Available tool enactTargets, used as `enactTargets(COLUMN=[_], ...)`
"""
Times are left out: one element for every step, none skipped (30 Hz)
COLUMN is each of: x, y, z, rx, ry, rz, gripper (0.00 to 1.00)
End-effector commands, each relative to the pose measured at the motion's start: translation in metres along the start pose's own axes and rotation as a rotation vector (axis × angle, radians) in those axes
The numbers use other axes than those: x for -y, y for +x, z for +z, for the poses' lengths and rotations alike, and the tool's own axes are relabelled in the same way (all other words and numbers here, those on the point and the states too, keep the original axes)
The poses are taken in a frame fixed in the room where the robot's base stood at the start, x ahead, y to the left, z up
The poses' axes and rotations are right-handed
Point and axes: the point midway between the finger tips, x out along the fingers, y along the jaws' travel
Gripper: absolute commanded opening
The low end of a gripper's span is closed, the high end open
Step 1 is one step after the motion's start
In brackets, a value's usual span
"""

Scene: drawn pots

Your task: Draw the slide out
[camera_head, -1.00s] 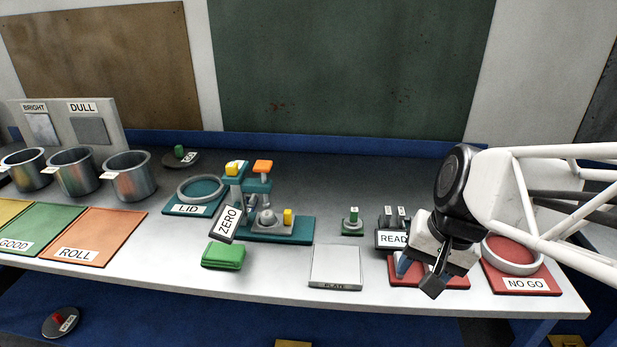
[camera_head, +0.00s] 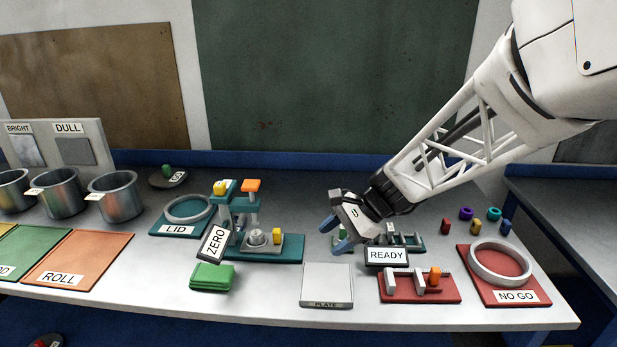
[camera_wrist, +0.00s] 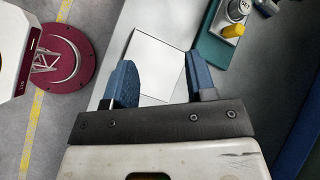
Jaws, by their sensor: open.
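My gripper (camera_head: 338,235) is open and empty above the bench, right of the teal fixture (camera_head: 290,250) and behind the plate. The fixture carries a grey sliding block (camera_head: 262,248) with a yellow knob (camera_head: 277,236), and an orange-topped post (camera_head: 251,186). A tilted ZERO sign (camera_head: 215,243) partly hides its left side. In the wrist view, my blue fingers (camera_wrist: 160,75) are apart over the pale plate (camera_wrist: 155,62). The fixture's teal base (camera_wrist: 212,42) and yellow knob (camera_wrist: 232,30) show at upper right, clear of the fingers.
A PLATE-marked pad (camera_head: 327,283) lies in front of my gripper. A READY sign (camera_head: 387,256), a red fixture with an orange peg (camera_head: 435,276) and a NO GO tray (camera_head: 515,296) stand right. A green cloth (camera_head: 212,277) lies left. Pots (camera_head: 118,197) stand far left.

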Motion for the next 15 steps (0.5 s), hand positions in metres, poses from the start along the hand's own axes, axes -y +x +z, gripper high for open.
enactTargets(x=[0.009,0.014,0.021,0.026,0.031,0.038,0.043,0.048,0.055,0.06,0.065,0.071,0.076,0.081,0.087], y=[0.007,0.011,0.016,0.019,0.023,0.028,0.032,0.036,0.041,0.044,0.049,0.054,0.058,0.062,0.068], z=[-0.006,-0.009,-0.013,-0.016,-0.018,-0.023,-0.026,-0.029,-0.033,-0.036,-0.04,-0.044,-0.048,-0.051,-0.056], rx=[0.024,0.039,0.058,0.071,0.085,0.104,0.117,0.131,0.149,0.163,0.177,0.196,0.21,0.223,0.241], ry=[0.036,0.058,0.089,0.11,0.132,0.162,0.184,0.206,0.236,0.258,0.28,0.31,0.333,0.354,0.384], rz=[-0.011,-0.02,-0.032,-0.04,-0.049,-0.06,-0.068,-0.076,-0.087,-0.095,-0.102,-0.113,-0.12,-0.128,-0.138], gripper=[0.51,0.51,0.51,0.51,0.51,0.51,0.51,0.51,0.51,0.51,0.51,0.51,0.51,0.51,0.51])
